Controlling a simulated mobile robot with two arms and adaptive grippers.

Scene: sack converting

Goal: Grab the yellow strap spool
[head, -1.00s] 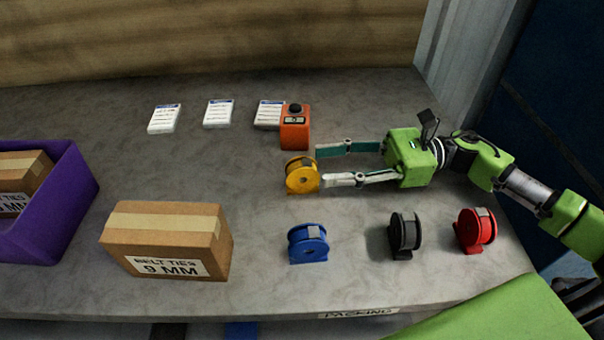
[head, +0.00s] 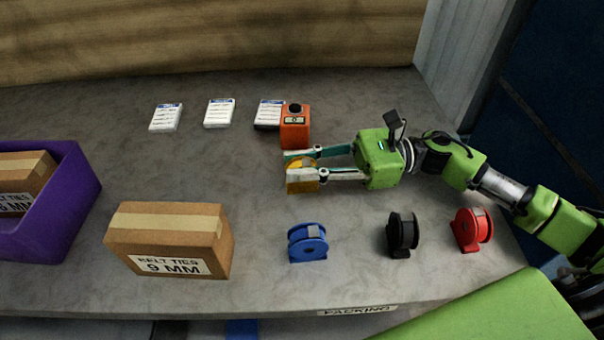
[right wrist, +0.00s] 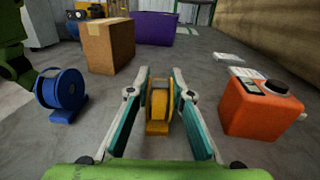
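The yellow strap spool (head: 302,184) stands upright on the grey table, in front of the orange device. My right gripper (head: 288,163) reaches in from the right at table level. Its two fingers lie on either side of the spool and partly hide it in the head view. In the right wrist view the spool (right wrist: 159,104) sits between the fingertips (right wrist: 160,78), which look closed against its sides. The spool looks to rest on the table. My left gripper is not in view.
An orange device (head: 295,132) stands close behind the spool. Blue (head: 308,246), black (head: 402,236) and red (head: 473,230) spools stand along the front. A cardboard box (head: 130,231) and purple bin (head: 62,220) are at left. White cards (head: 219,113) lie at the back.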

